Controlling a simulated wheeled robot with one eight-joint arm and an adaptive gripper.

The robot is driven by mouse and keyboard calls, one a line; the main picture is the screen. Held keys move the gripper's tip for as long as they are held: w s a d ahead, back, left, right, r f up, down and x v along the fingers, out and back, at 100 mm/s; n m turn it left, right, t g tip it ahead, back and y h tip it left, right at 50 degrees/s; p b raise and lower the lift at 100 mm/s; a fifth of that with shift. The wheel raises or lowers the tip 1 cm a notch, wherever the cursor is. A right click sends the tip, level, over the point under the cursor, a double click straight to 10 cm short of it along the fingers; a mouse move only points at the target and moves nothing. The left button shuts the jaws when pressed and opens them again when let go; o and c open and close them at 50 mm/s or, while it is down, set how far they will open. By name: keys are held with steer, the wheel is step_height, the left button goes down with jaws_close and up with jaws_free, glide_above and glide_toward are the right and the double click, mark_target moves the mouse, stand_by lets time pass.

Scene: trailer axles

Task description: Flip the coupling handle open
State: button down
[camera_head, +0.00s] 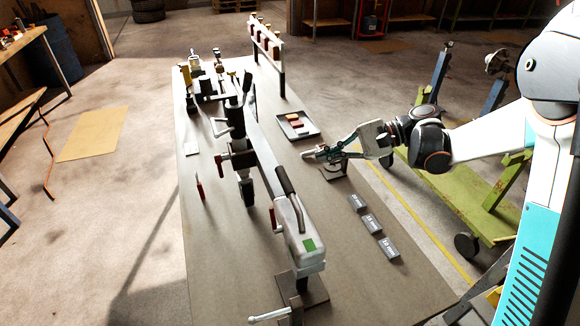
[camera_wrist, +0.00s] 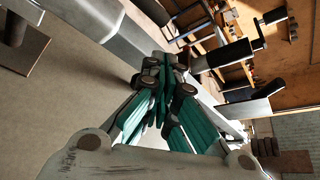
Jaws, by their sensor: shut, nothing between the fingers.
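The coupling (camera_head: 303,240) is a grey housing with a green label at the near end of the long drawbar, on the table. Its black-gripped handle (camera_head: 286,182) lies along the top, tilted up toward the far end. My gripper (camera_head: 308,155) is to the right of the drawbar, beyond the handle, and apart from it. Its fingers point left in the head view. In the wrist view my gripper (camera_wrist: 165,75) has its fingertips together with nothing between them, near the grey drawbar (camera_wrist: 95,30).
A dark tray (camera_head: 298,134) with small blocks lies beyond my gripper. Several dark labelled blocks (camera_head: 372,223) sit near the table's right edge. Clamps and upright levers (camera_head: 228,160) stand along the drawbar's left. A green trolley (camera_head: 450,180) stands right of the table.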

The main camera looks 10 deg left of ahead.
steer(key=b+x, duration=0.2)
steer(key=x, duration=0.8)
steer(key=shift+b, duration=0.3)
steer(key=shift+r, duration=0.1)
steer(key=s+d+r+n+t+y+p, duration=0.2)
steer(key=s+d+r+n+y, duration=0.2)
steer(key=r, duration=0.9)
steer(key=s+n, duration=0.3)
steer(key=s, duration=0.2)
steer(key=shift+d+t, duration=0.2)
steer(key=shift+t, duration=0.1)
steer(key=shift+s+d, duration=0.1)
stand_by(0.4)
